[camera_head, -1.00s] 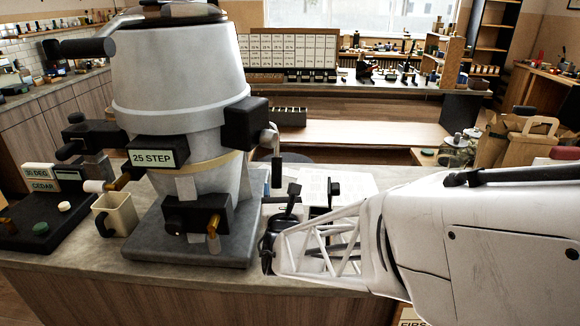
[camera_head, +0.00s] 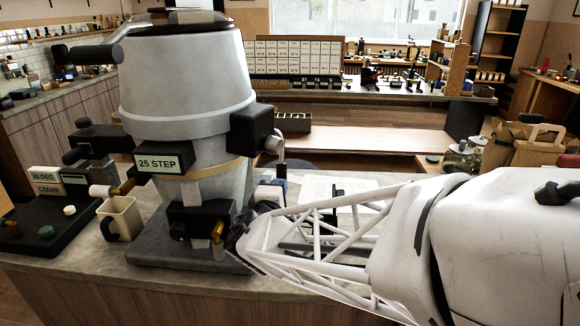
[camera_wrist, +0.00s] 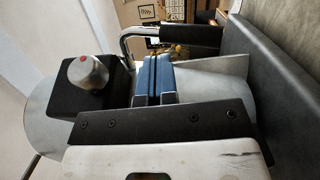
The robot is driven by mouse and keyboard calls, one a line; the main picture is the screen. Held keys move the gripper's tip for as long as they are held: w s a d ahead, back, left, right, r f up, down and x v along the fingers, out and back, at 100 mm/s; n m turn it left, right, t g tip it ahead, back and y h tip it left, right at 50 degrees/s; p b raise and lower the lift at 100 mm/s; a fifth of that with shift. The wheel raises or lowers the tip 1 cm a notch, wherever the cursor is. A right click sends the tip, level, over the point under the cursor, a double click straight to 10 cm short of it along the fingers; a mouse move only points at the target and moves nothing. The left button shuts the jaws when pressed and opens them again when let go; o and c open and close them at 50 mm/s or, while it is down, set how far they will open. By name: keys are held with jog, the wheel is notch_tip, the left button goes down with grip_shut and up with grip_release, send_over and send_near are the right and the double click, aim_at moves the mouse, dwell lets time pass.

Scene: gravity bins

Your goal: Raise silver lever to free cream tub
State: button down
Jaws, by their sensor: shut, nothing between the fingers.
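The silver lever (camera_head: 280,150) is a bent metal rod with a black grip on the right side of the large grey machine (camera_head: 185,80). Its grip hangs down in the head view. In the wrist view the lever (camera_wrist: 128,42) and its black grip (camera_wrist: 192,40) show just beyond my fingers. My gripper (camera_head: 283,186) is shut and empty close to the grip's lower end; its blue fingertips (camera_wrist: 153,78) are together in the wrist view. I cannot tell whether they touch the grip. A cream tub (camera_head: 122,217) with a dark handle stands left of the machine's base.
A black block with a silver knob (camera_wrist: 88,72) is close to my fingers. A black box with a brass lever (camera_head: 217,232) is low on the machine's front. A dark control panel (camera_head: 45,228) lies at the left. Papers (camera_head: 350,187) lie on the counter behind my arm.

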jog(key=s+a+r+m+g, duration=0.1)
jog(key=s+a+m+g, duration=0.1)
jog(key=m, duration=0.7)
jog(key=s+a+r+m+g, duration=0.1)
jog(key=s+m, duration=0.3)
jog(key=m, duration=0.6)
jog(key=shift+s+a+r+g+h, duration=0.15)
jog(key=shift+s+a+g+h, duration=0.3)
jog(key=shift+g, duration=0.45)
jog(key=shift+w, duration=0.3)
jog(key=x, duration=1.3)
jog(key=shift+w, duration=0.35)
jog(key=shift+a, duration=0.1)
